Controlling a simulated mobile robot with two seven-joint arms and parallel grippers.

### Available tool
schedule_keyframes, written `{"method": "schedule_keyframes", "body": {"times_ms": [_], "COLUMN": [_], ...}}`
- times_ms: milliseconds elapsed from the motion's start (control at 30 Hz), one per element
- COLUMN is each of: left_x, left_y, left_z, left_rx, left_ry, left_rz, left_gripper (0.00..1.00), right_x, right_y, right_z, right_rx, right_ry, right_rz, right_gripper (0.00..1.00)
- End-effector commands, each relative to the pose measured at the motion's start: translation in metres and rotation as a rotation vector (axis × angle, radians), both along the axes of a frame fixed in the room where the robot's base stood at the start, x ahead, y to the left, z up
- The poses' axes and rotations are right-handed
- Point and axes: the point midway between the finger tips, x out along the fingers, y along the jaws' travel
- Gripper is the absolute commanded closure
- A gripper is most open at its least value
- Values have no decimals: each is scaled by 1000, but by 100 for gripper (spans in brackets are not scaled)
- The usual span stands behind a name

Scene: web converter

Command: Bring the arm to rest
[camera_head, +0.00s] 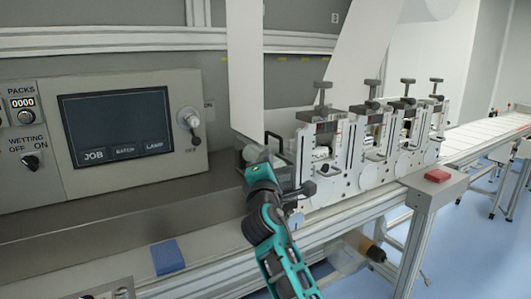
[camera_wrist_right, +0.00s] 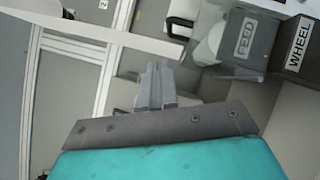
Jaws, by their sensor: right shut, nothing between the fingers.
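My right arm (camera_head: 282,255), teal and black, reaches up from the bottom of the head view to the front of the machine. My right gripper (camera_head: 270,145) is at its far end, close to the lower end of the white web and left of the white roller stations (camera_head: 335,160). In the right wrist view the two grey fingers (camera_wrist_right: 157,72) are together, with nothing held between them. Whether the gripper touches the machine cannot be told. My left gripper is not in view.
A control panel (camera_head: 120,130) with a dark screen stands at left. White web sheets (camera_head: 245,75) hang behind my gripper. Boxes marked FEED (camera_wrist_right: 245,45) and WHEEL (camera_wrist_right: 298,45) are near the fingers.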

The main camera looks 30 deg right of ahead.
Motion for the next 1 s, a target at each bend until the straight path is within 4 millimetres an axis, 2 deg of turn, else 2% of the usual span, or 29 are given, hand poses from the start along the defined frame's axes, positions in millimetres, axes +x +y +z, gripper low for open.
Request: {"method": "schedule_keyframes", "body": {"times_ms": [100,300,533,633,667,767,867,900,1000], "left_x": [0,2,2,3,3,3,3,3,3], "left_y": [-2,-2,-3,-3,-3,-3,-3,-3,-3], "left_z": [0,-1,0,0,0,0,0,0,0], "left_rx": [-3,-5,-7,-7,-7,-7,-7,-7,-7], "left_ry": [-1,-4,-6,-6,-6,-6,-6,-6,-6], "left_rz": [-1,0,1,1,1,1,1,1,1], "left_gripper": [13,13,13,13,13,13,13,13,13], "right_x": [-20,-39,-45,-45,-46,-52,-72,-83,-121], "right_y": [13,25,28,30,32,41,56,64,82], "right_z": [-4,-6,-6,-19,-28,-76,-143,-171,-236], "right_rx": [1,0,1,33,55,196,435,551,853], "right_ry": [2,2,1,10,17,49,98,119,174], "right_rz": [3,0,1,25,42,132,241,278,336], "right_gripper": [100,100,100,100,100,100,100,100,100]}}
